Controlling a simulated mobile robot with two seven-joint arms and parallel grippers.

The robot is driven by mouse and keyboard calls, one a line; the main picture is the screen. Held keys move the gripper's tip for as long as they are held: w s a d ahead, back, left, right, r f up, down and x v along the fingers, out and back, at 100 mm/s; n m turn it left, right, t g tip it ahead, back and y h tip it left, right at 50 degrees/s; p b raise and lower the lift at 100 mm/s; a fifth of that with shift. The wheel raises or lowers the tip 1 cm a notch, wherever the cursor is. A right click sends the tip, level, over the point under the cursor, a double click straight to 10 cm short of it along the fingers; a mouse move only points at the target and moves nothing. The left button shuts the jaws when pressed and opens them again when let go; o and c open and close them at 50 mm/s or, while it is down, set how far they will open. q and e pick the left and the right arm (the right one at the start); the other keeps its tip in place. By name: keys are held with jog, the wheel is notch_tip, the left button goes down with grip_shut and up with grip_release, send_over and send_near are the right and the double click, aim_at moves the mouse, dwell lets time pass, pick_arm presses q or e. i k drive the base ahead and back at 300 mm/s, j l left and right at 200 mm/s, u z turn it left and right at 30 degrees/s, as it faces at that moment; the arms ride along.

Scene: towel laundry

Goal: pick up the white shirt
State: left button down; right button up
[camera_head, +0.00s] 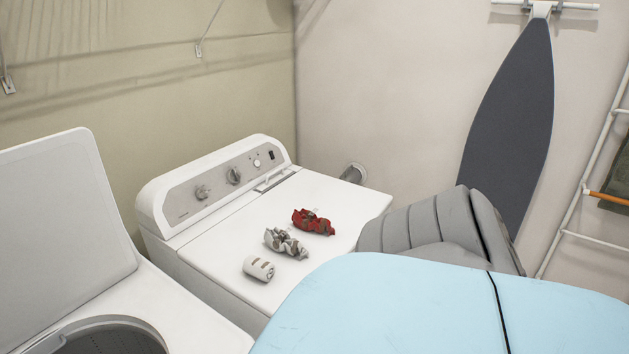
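A small white crumpled cloth with brown-grey patches (285,243) lies in the middle of a row on the white machine's flat top. A white rolled item with dark marks (259,268) lies nearer the front of that top. I cannot tell for sure which of these two is the white shirt. A red crumpled cloth (313,222) lies farther back in the row. The three items are apart from each other. Neither of my grippers is in view.
The closed machine (228,250) has a raised control panel (215,187). Left of it stands an open washer with its lid up (65,215). A dark ironing board (515,115) hangs on the wall. A light blue surface and a grey ribbed shape block the lower right.

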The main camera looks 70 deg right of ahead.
aim_at(278, 238)
jog(key=z, duration=2.1)
jog(key=u, duration=0.5)
jog(key=l+u, duration=0.25)
jog(key=u, duration=0.15)
jog(key=i+l+u, duration=0.1)
jog(key=l+u, duration=0.5)
jog(key=u, duration=0.15)
jog(key=l+u, duration=0.1)
jog(key=l, duration=0.25)
jog(key=k+l+u, duration=0.15)
jog(key=l, duration=0.2)
jog(key=k+l+u, duration=0.1)
jog(key=l, duration=0.25)
